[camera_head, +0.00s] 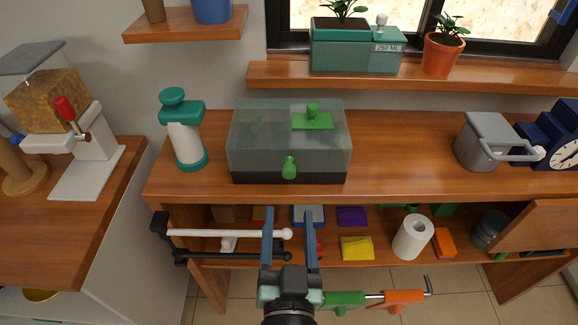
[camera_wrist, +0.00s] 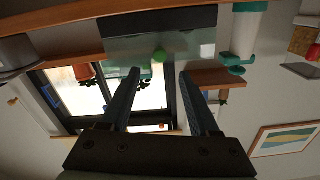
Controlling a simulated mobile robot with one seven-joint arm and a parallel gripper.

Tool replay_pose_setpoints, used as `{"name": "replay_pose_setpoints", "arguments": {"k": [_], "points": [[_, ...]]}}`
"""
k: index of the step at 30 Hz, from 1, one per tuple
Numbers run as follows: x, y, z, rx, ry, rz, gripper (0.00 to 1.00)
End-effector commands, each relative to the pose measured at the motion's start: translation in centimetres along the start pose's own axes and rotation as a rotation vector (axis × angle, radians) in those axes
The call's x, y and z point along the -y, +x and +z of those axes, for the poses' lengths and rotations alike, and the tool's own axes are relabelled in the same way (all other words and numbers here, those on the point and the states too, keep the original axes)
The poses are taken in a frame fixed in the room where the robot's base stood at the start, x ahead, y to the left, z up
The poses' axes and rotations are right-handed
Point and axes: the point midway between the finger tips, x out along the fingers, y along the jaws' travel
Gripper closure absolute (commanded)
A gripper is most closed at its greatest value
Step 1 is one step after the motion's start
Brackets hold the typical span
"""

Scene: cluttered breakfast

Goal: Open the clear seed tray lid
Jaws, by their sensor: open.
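The seed tray (camera_head: 240,177) has a dark base and stands on the wooden counter. Its clear lid (camera_head: 250,135) is down on the base, with a green knob (camera_head: 289,167) at the front and a green piece (camera_head: 312,120) on or under the top. My gripper (camera_head: 289,210) is open and empty, in front of the counter edge and below the tray in the head view. In the wrist view, which is turned upside down, my gripper (camera_wrist: 157,72) points toward the lid (camera_wrist: 130,48) and the green knob (camera_wrist: 159,57), apart from both.
A green and white bottle (camera_head: 185,140) stands left of the tray, a grey can (camera_head: 487,142) to the right. Above is a shelf with a teal planter (camera_head: 345,50) and potted plant (camera_head: 442,54).

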Motion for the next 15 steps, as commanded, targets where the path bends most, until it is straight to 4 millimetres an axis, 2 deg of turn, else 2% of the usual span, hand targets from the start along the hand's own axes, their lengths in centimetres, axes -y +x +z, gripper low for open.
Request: {"name": "replay_pose_setpoints", "arguments": {"k": [15], "points": [[0.0, 8.5, -0.2, -0.003, -0.001, 0.0, 0.38]]}}
